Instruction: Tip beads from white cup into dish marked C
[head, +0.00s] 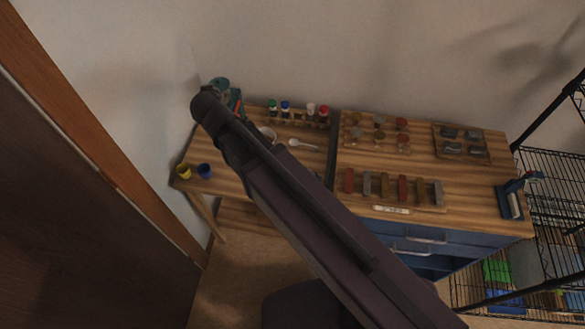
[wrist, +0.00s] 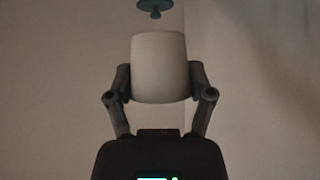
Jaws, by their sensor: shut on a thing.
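In the wrist view, my gripper (wrist: 160,85) is shut on the white cup (wrist: 160,65), one finger on each side of it. In the head view, my arm runs up to the left over the left wooden table, and the held cup cannot be made out. A pale round dish (head: 268,131) shows partly behind my arm; no letter is readable on it. I cannot tell which dish is marked C.
A yellow cup (head: 183,171) and a blue cup (head: 205,171) stand at the left table's front-left corner. A white spoon (head: 303,145) and a rack of capped bottles (head: 298,113) are beyond my arm. A teal thing (head: 219,84) stands at the back left corner. Small blocks (head: 386,186) fill the right worktop's front.

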